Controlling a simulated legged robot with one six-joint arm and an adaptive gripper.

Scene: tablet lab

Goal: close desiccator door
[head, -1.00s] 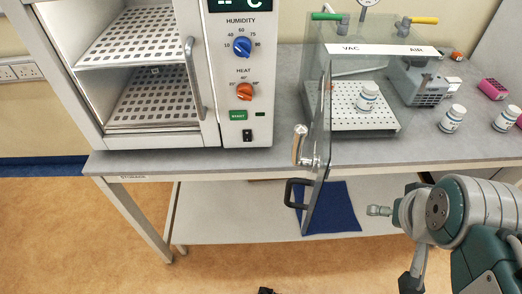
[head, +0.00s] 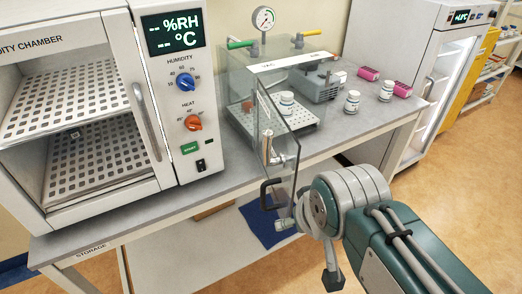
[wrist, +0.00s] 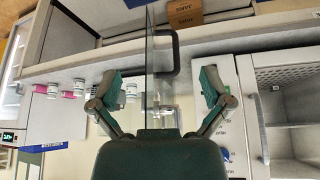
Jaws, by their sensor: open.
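The desiccator (head: 240,95) is a clear glass box on the bench. Its glass door (head: 287,140) stands open, swung out past the bench's front edge, with a black pull handle (head: 266,194) and a metal latch (head: 266,148). A perforated tray inside holds a white bottle (head: 287,104). My gripper shows in the wrist view (wrist: 158,75) with its fingers spread and empty. There the door (wrist: 151,60) appears edge-on between the fingers, and the black handle (wrist: 175,52) is ahead of them; contact cannot be told. In the head view my arm overlaps the door's lower end.
A humidity chamber (head: 180,50) with an open front stands left of the desiccator. White bottles (head: 352,101) and pink boxes (head: 369,74) stand on the bench to the right. A blue mat (head: 262,222) lies on the lower shelf. A brown box (wrist: 184,12) shows in the wrist view.

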